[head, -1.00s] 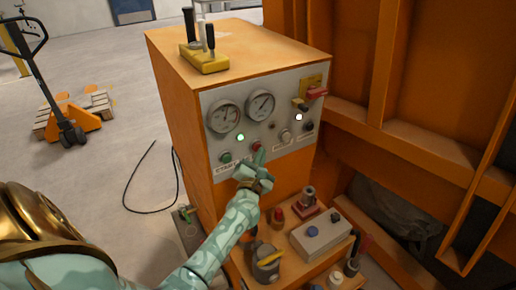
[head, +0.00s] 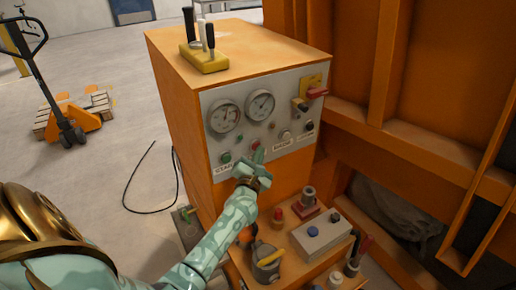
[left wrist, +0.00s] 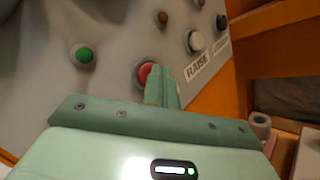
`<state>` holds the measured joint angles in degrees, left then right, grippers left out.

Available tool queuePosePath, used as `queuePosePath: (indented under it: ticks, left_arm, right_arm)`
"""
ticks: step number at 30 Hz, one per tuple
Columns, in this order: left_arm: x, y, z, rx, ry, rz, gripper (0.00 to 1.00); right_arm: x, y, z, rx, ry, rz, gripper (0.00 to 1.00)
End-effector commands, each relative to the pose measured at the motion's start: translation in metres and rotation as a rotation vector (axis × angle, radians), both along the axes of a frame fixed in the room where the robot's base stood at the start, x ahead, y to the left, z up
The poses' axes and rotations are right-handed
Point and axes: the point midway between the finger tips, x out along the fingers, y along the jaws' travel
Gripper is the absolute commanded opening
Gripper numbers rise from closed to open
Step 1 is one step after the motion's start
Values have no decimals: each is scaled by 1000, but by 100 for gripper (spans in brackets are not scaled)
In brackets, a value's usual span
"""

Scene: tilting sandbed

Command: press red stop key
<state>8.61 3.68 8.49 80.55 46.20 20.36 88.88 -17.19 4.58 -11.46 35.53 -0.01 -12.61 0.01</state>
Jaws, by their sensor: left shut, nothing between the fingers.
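The red stop key (head: 255,145) is on the grey panel of the orange cabinet, right of the green key (head: 226,157). In the left wrist view the red key (left wrist: 146,72) sits in a pale ring, partly hidden by my fingers. My left gripper (head: 258,155) is shut and empty, its fingertips at the lower right of the red key. In the left wrist view the shut fingers (left wrist: 162,85) overlap the key's right side; I cannot tell whether they touch it. My right gripper is not in view.
Two gauges (head: 225,117) sit above the keys. A white knob (left wrist: 195,41) with a RAISE label is to the right. A small bench with a grey box (head: 322,236) stands below the panel. Orange steel framing (head: 420,150) closes off the right.

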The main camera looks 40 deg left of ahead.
Motion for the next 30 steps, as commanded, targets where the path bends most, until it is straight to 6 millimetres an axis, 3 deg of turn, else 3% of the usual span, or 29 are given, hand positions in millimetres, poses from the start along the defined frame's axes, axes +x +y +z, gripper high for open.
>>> queuePosePath:
  ticks: [30]
  left_arm:
    - [-8, -20, 0, 0, 0, 0, 0]
  right_arm:
    - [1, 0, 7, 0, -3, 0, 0]
